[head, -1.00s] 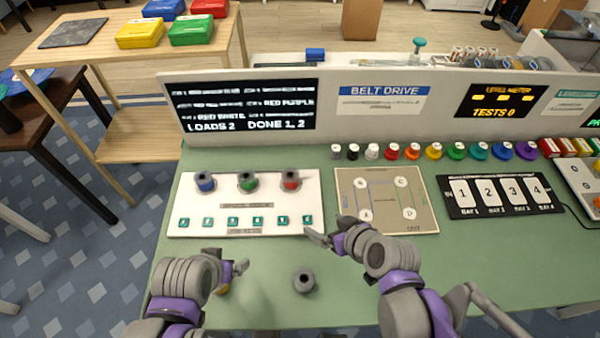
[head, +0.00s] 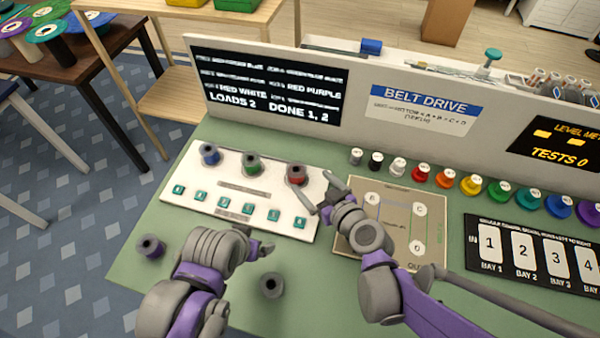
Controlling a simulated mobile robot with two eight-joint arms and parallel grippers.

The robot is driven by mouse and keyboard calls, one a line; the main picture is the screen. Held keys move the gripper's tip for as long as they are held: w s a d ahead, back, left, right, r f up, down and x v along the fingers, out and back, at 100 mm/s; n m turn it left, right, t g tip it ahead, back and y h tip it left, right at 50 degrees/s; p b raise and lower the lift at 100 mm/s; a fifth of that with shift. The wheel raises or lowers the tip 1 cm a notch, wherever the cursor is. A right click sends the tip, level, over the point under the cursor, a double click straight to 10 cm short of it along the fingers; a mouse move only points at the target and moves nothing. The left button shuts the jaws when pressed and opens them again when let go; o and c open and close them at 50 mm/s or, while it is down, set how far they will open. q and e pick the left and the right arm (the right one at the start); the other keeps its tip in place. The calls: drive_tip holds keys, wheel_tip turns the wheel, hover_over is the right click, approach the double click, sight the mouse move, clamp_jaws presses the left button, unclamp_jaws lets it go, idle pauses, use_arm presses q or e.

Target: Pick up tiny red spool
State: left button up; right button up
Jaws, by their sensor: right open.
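A small red spool (head: 297,174) stands upright on the white board (head: 180,203), at the right end of a row with a blue spool (head: 209,154) and a green spool (head: 251,163). My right gripper (head: 324,192) is open and empty just to the right of the red spool, its fingers pointing left toward it and apart from it. My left gripper (head: 264,246) hangs over the green mat below the board; its fingers are too small to tell whether they are open.
A grey spool (head: 272,285) and a dark purple spool (head: 151,247) stand on the green mat. Several coloured spools, including another red one (head: 421,175), line the back panel. A beige belt board (head: 350,250) lies to the right, partly under my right arm.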

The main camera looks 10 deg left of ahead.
sight(301, 176)
drive_tip(key=x, duration=0.3)
drive_tip(key=shift+w+a+f, duration=0.15)
drive_tip(key=shift+a+f, duration=0.05)
drive_tip(key=shift+a, duration=0.1)
drive_tip(key=shift+s+f+b+x, duration=0.15)
drive_tip(key=shift+b+x, duration=0.15)
drive_tip(key=shift+x, duration=1.05)
drive_tip(key=shift+s+f+b+x, duration=0.15)
drive_tip(key=shift+b+x, duration=0.1)
drive_tip(key=shift+x, duration=1.05)
drive_tip(key=shift+a, duration=0.1)
drive_tip(key=c, duration=1.4)
